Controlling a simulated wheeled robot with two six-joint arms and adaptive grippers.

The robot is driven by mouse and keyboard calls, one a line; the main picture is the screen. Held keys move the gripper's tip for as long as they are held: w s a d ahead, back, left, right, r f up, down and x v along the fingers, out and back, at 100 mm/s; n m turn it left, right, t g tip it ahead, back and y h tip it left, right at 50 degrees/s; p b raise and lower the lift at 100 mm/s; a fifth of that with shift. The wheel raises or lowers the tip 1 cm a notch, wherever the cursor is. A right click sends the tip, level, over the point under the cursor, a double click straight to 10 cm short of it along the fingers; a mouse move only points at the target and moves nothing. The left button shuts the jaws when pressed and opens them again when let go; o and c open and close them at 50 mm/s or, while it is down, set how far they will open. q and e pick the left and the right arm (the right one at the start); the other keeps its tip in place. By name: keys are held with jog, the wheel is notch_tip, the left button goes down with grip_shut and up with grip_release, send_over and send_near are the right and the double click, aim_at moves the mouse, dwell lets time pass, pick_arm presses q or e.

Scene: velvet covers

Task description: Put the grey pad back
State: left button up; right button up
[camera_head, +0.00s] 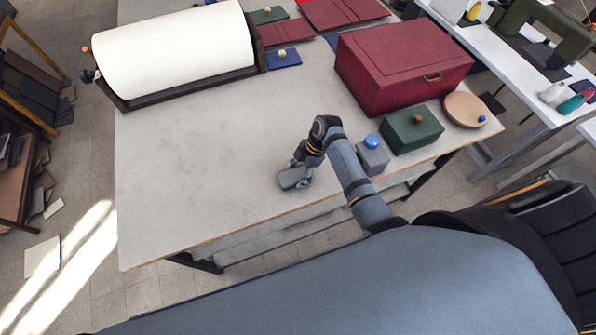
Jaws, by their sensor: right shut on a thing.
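My right gripper (304,168) is over the front middle of the table and is shut on a small grey pad (291,179). The pad is low, at or just above the tabletop; I cannot tell if it touches. The fingers hide part of it. A grey box (373,158) with a blue knob stands to the right of the gripper, partly behind my right forearm. My left gripper is not in view.
A green box (410,138), a round wooden piece (465,110) and a large dark red box (400,75) stand at the table's right. A white roll (175,50) in a dark frame and a blue pad (283,61) lie at the back. The table's (190,170) left front is clear.

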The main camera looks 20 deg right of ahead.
jog(key=shift+f, duration=0.15)
jog(key=o, duration=0.6)
jog(key=shift+s, duration=0.1)
jog(key=o, duration=0.4)
jog(key=shift+d, duration=0.1)
jog(key=b+v, duration=0.2)
jog(key=v, duration=1)
jog(key=shift+b, duration=0.35)
